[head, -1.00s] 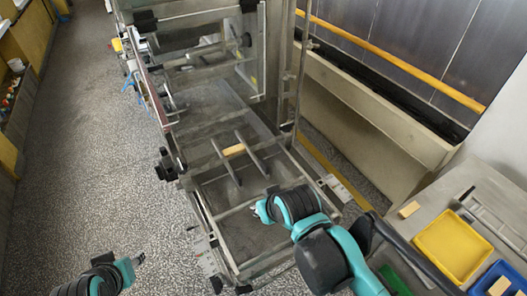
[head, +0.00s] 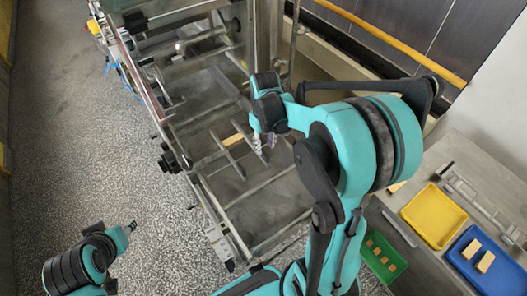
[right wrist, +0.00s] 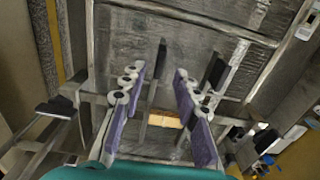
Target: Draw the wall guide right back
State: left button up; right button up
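Two dark, narrow guide rails stand roughly parallel over the mesh bed (head: 262,193). The wall guide (head: 241,131) is the right one in the head view, partly hidden by my right gripper (head: 264,148). The other guide (head: 227,155) lies left of it. A tan block (head: 231,140) sits between them. In the right wrist view my right gripper (right wrist: 159,105) is open, its purple pads apart. The wall guide (right wrist: 157,68) shows between them; I see no contact and cannot tell its depth. My left gripper (head: 132,227) hangs at lower left, away from the machine.
A yellow tray (head: 434,216), a blue tray (head: 478,262) with tan blocks and a green tray (head: 383,257) with several pieces lie at right. A clear panel and metal frame stand behind the mesh. A yellow rail (head: 390,45) runs along the wall. Floor at left is free.

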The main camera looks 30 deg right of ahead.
aim_at(265, 153)
notch_tip(265, 153, down, 6)
jog(key=shift+w+r+b, duration=0.1)
jog(key=shift+b, duration=0.45)
grip_shut()
